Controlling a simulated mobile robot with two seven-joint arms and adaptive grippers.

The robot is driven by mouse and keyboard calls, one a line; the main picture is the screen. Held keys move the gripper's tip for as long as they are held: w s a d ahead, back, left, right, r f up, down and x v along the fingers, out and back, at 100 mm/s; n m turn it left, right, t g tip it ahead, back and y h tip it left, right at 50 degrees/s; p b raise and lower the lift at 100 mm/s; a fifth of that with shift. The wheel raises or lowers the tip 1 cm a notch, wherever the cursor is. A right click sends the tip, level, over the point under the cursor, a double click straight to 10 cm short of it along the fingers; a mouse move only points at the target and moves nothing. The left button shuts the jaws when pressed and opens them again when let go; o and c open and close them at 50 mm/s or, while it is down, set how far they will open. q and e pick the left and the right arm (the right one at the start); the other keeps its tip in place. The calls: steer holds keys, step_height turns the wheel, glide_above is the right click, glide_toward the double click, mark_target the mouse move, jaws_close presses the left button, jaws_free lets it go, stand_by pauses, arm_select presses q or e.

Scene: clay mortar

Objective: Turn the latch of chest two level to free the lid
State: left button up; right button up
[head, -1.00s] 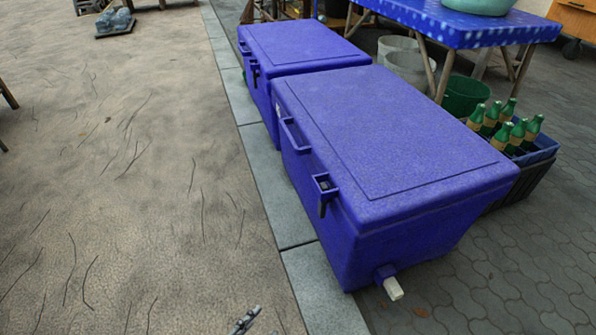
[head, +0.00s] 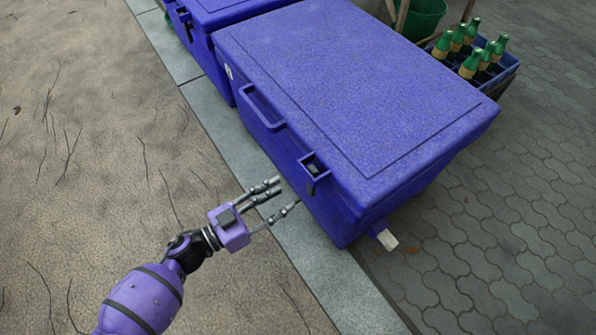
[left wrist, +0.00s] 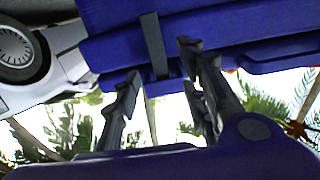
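A blue chest (head: 350,85) with a shut lid stands nearest, and a second blue chest (head: 225,15) is behind it at the upper left. I cannot tell which is numbered two. The near chest's front has a small latch (head: 315,174) near its right end, hanging down the front. My left gripper (head: 286,194) is open and empty, with its fingers pointing at the chest front, just left of and below the latch. In the left wrist view, its spread fingers (left wrist: 163,82) are in front of a blue surface with a dark vertical strip between them. My right gripper is not in view.
A handle (head: 262,108) sticks out from the near chest's front, left of the latch. A pale drain plug (head: 387,239) juts out at its lower right. A crate (head: 508,72) of green bottles stands behind. The sandy ground in front is clear.

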mark_target(309, 182)
arm_select(q)
steer(key=b+x, duration=0.1)
steer(key=x, duration=0.6)
steer(key=shift+s+d+r+b, duration=0.1)
steer(key=shift+s+b, duration=0.15)
steer(key=shift+b, duration=0.1)
steer(key=shift+w+d, duration=0.15)
steer(key=shift+d, duration=0.1)
steer(key=shift+w+d, duration=0.1)
steer(key=shift+w, duration=0.05)
jaws_close()
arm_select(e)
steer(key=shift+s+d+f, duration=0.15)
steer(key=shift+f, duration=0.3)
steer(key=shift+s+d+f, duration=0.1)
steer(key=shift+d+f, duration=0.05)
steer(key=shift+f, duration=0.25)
